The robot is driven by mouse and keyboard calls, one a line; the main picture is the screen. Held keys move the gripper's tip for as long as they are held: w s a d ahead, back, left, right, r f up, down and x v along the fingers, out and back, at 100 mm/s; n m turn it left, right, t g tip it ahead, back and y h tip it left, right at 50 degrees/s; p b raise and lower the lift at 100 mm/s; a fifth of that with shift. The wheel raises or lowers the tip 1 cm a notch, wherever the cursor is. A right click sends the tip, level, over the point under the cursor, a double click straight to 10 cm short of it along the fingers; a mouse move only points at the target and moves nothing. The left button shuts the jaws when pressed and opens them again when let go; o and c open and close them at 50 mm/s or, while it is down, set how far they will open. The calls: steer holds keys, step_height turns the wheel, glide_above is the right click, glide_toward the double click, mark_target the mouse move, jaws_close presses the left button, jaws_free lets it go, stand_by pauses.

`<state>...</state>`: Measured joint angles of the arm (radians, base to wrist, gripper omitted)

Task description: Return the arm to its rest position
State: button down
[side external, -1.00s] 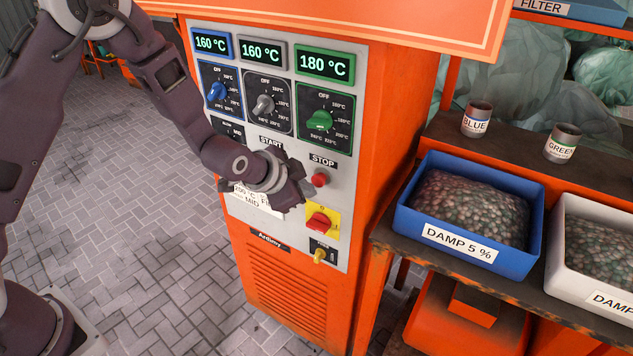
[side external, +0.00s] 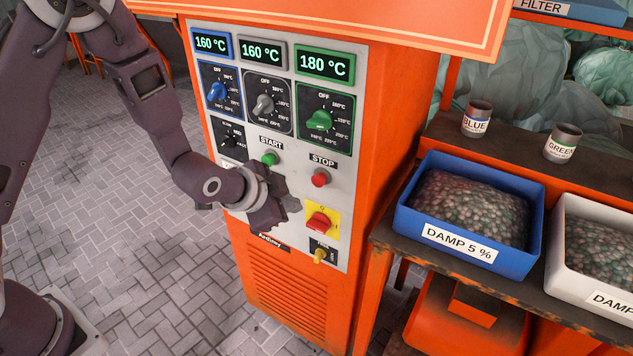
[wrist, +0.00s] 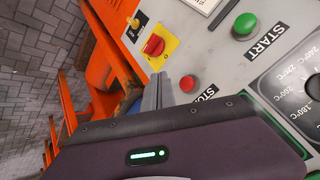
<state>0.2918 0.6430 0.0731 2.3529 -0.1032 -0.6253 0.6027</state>
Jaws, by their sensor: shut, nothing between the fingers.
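My gripper (side external: 290,204) is in front of the lower part of the control panel (side external: 335,90) in the side external view, below the green START button (side external: 269,159) and left of the red rotary switch (side external: 319,221). Its fingers show shut and empty in the wrist view (wrist: 163,90). The wrist view also shows the START button (wrist: 245,23), the red STOP button (wrist: 188,84) and the red switch on its yellow plate (wrist: 154,45). I cannot tell how far the fingertips are from the panel. The arm and gripper hide part of the panel's lower left.
The three displays read 160 °C (side external: 210,43), 160 °C (side external: 262,52) and 180 °C (side external: 324,63). A blue bin (side external: 470,212) of pellets, a white bin (side external: 598,245) and two small cups (side external: 478,118) stand on the right. Open paved floor (side external: 140,270) lies left of the orange cabinet.

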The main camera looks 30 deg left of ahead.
steer(key=shift+r, duration=0.1)
stand_by(0.5)
steer(key=s+a+r+n+g, duration=0.1)
steer(key=s+a+r+n, duration=0.1)
steer(key=s+r, duration=0.4)
steer(key=s+a+r+n, duration=0.2)
steer(key=s+a+r, duration=0.15)
steer(key=r, duration=0.55)
steer(key=s+a+r+n+g, duration=0.1)
steer(key=s+r+n, duration=0.1)
steer(key=s, duration=0.7)
steer(key=s+a+r+n+g+y, duration=0.1)
steer(key=s+a+r+n, duration=0.1)
steer(key=s, duration=0.8)
steer(key=shift+s+n, duration=0.25)
steer(key=shift+n, duration=0.05)
